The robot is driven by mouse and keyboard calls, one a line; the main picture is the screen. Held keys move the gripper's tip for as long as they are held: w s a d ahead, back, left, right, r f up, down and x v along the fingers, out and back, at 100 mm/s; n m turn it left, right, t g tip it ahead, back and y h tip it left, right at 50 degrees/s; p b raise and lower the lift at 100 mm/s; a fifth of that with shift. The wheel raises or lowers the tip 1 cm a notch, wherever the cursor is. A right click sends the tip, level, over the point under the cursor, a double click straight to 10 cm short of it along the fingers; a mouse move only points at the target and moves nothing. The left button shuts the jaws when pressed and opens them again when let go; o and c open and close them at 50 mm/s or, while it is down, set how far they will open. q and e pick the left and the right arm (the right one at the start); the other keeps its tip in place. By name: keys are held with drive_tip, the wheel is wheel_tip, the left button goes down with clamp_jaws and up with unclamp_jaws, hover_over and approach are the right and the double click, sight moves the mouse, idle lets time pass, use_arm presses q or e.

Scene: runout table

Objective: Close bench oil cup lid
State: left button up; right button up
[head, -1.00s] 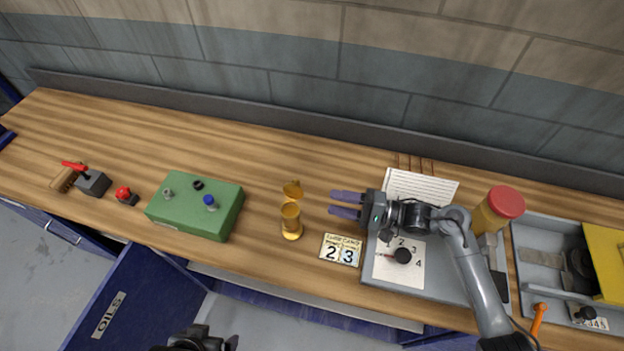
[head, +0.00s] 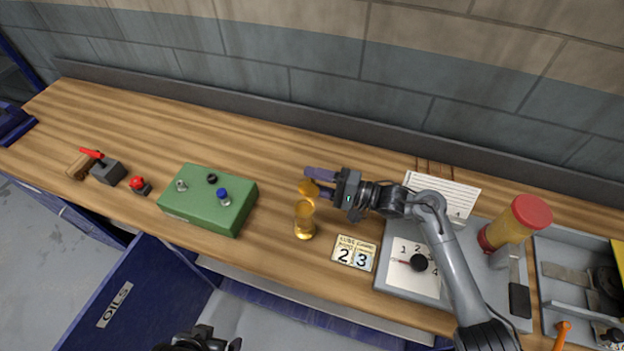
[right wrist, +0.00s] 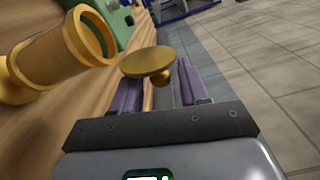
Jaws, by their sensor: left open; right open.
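The brass oil cup (head: 304,222) stands upright on the wooden bench. Its round lid (head: 308,190) is raised and open above the cup's back side. In the right wrist view the cup body (right wrist: 62,55) lies at the left with its mouth uncovered, and the lid (right wrist: 148,62) shows as a flat disc near the fingers. My right gripper (head: 319,183) is open, its purple fingers around or beside the lid; whether they touch it I cannot tell. The fingers also show in the right wrist view (right wrist: 160,92). My left gripper (head: 200,343) is at the bottom edge, away from the bench top, partly cut off.
A green box (head: 208,200) with knobs stands left of the cup. A number card (head: 354,253) lies just right of it. A grey dial panel (head: 400,305), a red-capped jar (head: 515,224) and a grey tray (head: 575,255) are further right. The bench behind the cup is clear.

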drive_tip(key=shift+w+a, duration=0.15)
drive_tip(key=shift+a, duration=0.2)
clamp_jaws()
drive_tip(key=shift+r, duration=0.1)
